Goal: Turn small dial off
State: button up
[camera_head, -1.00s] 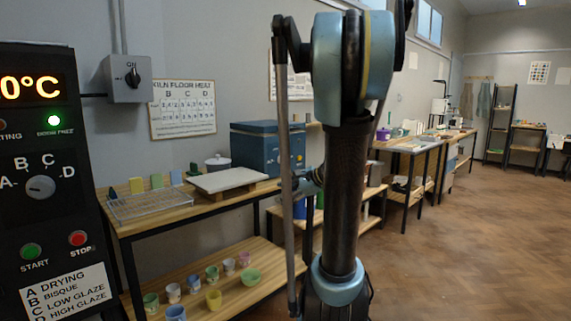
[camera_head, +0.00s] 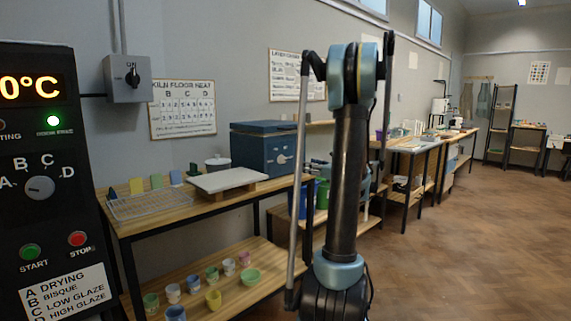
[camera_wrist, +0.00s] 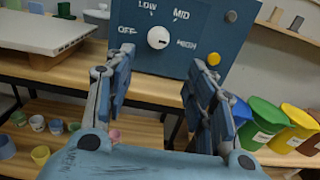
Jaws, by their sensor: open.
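A small white dial (camera_wrist: 158,38) sits on the front of a blue box (camera_wrist: 205,32), with OFF to its left, LOW and MID above and HIGH to its right. A dark mark shows on the dial's right side; its exact setting is hard to tell. The dial also shows as a pale spot in the head view (camera_head: 282,159). My gripper (camera_wrist: 160,72) is open and empty, its two fingers pointing toward the box. The dial appears between and beyond the fingertips, apart from them. In the head view my arm stands right of the box.
Colored bins (camera_wrist: 262,125) stand at right. Several cups sit on the lower shelf (camera_head: 225,290). A kiln panel (camera_head: 45,180) stands at far left.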

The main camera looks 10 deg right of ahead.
aim_at(285, 160)
jog(key=x, duration=1.6)
jog(key=shift+f, duration=0.1)
jog(key=c, duration=0.9)
